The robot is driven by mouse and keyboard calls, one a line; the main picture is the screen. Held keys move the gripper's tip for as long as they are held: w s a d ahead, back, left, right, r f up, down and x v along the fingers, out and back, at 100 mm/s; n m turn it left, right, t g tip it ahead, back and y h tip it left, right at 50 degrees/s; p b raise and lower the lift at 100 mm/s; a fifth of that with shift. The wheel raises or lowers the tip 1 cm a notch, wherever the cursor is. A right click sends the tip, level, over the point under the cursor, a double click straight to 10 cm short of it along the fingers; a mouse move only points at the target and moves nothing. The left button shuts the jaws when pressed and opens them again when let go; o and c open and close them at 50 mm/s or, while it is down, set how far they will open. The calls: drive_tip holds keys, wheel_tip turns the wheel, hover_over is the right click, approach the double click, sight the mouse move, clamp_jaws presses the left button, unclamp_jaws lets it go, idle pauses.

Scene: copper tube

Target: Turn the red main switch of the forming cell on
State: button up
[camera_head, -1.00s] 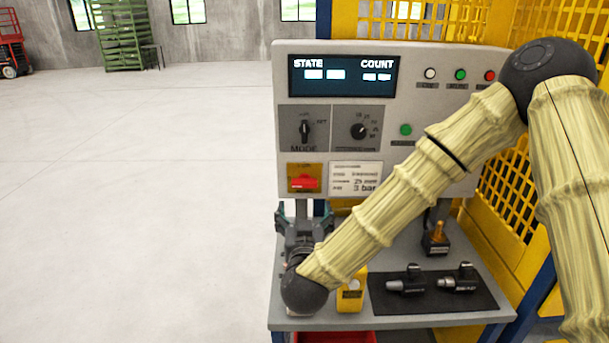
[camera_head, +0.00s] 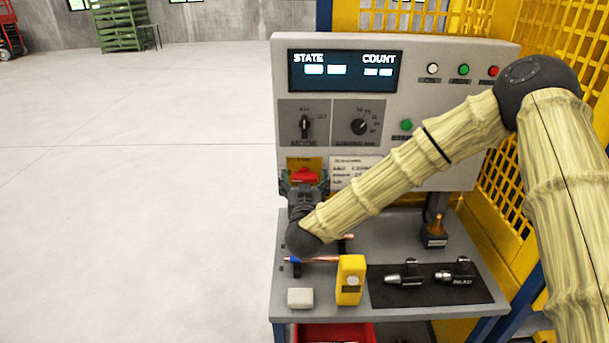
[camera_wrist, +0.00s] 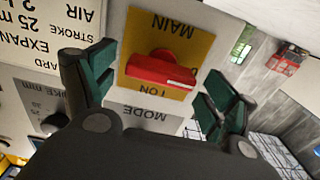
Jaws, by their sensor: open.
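The red main switch (camera_head: 303,175) sits on a yellow plate at the lower left of the grey control panel (camera_head: 400,180). In the wrist view the red handle (camera_wrist: 160,70) lies roughly crosswise on its yellow plate (camera_wrist: 185,47), which reads MAIN and ON and appears upside down. My gripper (camera_head: 303,185) is right in front of the switch and hides its lower part in the head view. In the wrist view my open gripper (camera_wrist: 155,88) has its green-padded fingers on either side of the handle, apart from it. The state display (camera_head: 343,71) shows lit blocks.
The shelf below holds a yellow device (camera_head: 350,280), a grey-white block (camera_head: 300,298), a copper tube (camera_head: 318,259) and a dark mat (camera_head: 430,285) with two tools. Mode and stroke knobs sit above the switch. Yellow mesh fencing stands at right; open floor lies left.

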drive_tip(key=shift+w+f, duration=0.1)
drive_tip(key=shift+w, duration=0.25)
drive_tip(key=shift+c, duration=0.4)
drive_tip(key=c, duration=0.9)
drive_tip(key=shift+c, duration=0.2)
